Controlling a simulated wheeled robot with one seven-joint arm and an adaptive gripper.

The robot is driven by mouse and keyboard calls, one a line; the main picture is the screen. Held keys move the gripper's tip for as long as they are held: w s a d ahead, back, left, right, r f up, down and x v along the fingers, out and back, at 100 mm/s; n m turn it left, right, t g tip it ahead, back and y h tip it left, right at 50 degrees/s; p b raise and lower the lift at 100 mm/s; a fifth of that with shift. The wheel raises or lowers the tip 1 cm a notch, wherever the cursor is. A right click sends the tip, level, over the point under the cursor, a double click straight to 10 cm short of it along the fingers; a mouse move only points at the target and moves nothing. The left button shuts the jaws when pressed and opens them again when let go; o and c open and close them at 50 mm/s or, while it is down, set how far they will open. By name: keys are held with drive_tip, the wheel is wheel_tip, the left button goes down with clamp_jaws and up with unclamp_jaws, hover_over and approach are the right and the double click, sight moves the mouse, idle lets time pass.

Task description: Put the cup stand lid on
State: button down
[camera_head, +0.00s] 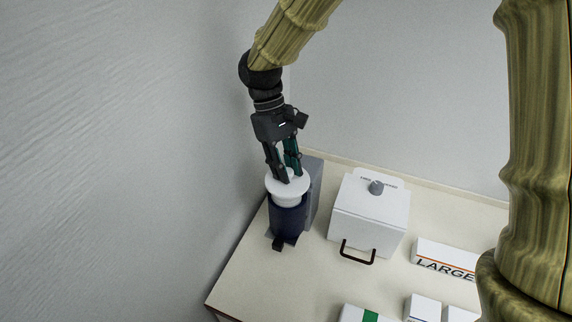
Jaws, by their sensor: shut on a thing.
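The cup stand (288,219) is a dark blue cylinder standing at the left end of the counter, against a grey upright block. A round white lid (273,187) is at the top of the stand, with a narrower white part (287,201) below its rim. My gripper (290,178) points down over the lid and is shut on it near its middle. The fingertips hide part of the lid's top. I cannot tell whether the lid is resting on the stand or held slightly above it.
A grey block (315,192) stands right behind the cup stand. A white box with a grey knob and dark handle (370,215) is to the right. A box marked LARGE (446,259) and several small boxes lie further right. The counter's left edge (235,262) is close by.

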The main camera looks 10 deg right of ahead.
drive_tip(key=shift+f, duration=0.15)
drive_tip(key=c, duration=1.1)
unclamp_jaws()
drive_tip(key=shift+c, duration=0.2)
drive_tip(key=v, duration=1.2)
drive_tip(key=shift+s, duration=0.15)
